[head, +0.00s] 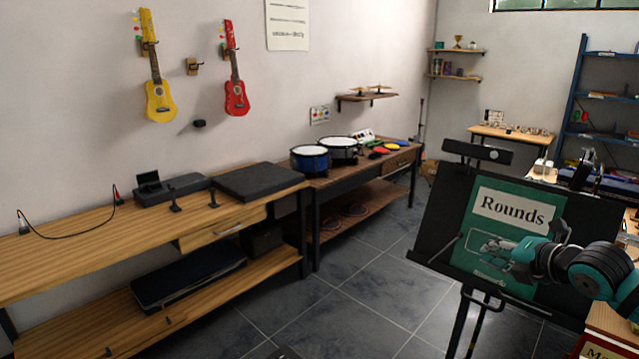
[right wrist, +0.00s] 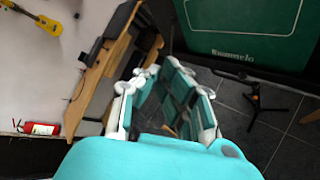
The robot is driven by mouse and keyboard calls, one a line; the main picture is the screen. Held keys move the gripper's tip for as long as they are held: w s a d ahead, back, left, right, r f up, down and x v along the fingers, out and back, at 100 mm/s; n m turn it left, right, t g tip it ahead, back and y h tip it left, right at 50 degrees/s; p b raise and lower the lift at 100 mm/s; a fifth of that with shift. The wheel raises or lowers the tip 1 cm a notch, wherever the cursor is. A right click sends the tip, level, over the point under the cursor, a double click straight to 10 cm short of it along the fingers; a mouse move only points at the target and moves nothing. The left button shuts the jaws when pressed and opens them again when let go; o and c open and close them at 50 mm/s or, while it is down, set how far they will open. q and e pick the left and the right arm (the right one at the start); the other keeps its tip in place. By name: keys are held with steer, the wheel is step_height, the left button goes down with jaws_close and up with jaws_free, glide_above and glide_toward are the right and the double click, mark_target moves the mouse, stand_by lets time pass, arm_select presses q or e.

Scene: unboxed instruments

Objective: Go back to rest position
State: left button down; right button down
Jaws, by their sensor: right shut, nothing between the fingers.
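My right gripper (head: 492,246) reaches in from the right in the head view, in front of the green "Rounds" book (head: 514,214) on the black music stand (head: 441,215). In the right wrist view my right gripper (right wrist: 162,73) has its teal fingers drawn together at the tips, with nothing between them. The lower part of the green book (right wrist: 240,25) shows above the fingers there, apart from them in that picture. I cannot tell the exact gap in depth. My left gripper is in neither view.
A long wooden bench (head: 85,249) runs along the left wall, with drums (head: 310,158) on a further table. Yellow (head: 160,100) and red (head: 236,97) ukuleles hang on the wall. The tiled floor (head: 365,300) between bench and stand is clear. A blue shelf (head: 577,85) stands at the right.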

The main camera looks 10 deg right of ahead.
steer(key=s+a+f+m+g, duration=0.25)
steer(key=s+a+f, duration=0.25)
steer(key=a+f, duration=0.25)
steer(key=s+a+f+m+g+y, duration=0.1)
steer(key=s+a+f+m, duration=0.4)
steer(key=f, duration=0.4)
steer(key=s+a+f+m+g, duration=0.2)
steer(key=s+a+f, duration=0.3)
steer(key=a+f, duration=0.25)
steer(key=s+a+f+m+g+h, duration=0.1)
steer(key=s+f+m+g, duration=0.15)
steer(key=s+m, duration=0.6)
steer(key=s+a+f+m+g+h, duration=0.1)
steer(key=s+f+m+h, duration=0.15)
steer(key=s+m, duration=0.6)
steer(key=s+f+n+g, duration=0.1)
steer(key=s+f+n, duration=0.1)
steer(key=f, duration=1.1)
steer(key=s+f+n, duration=0.1)
steer(key=s+f, duration=0.1)
steer(key=f, duration=1.2)
steer(key=s+d+f+g, duration=0.1)
steer(key=s+d+f, duration=0.2)
steer(key=s+f, duration=1.3)
steer(key=shift+s+g+y, duration=0.2)
steer(key=shift+g+y, duration=0.1)
steer(key=shift+y, duration=0.05)
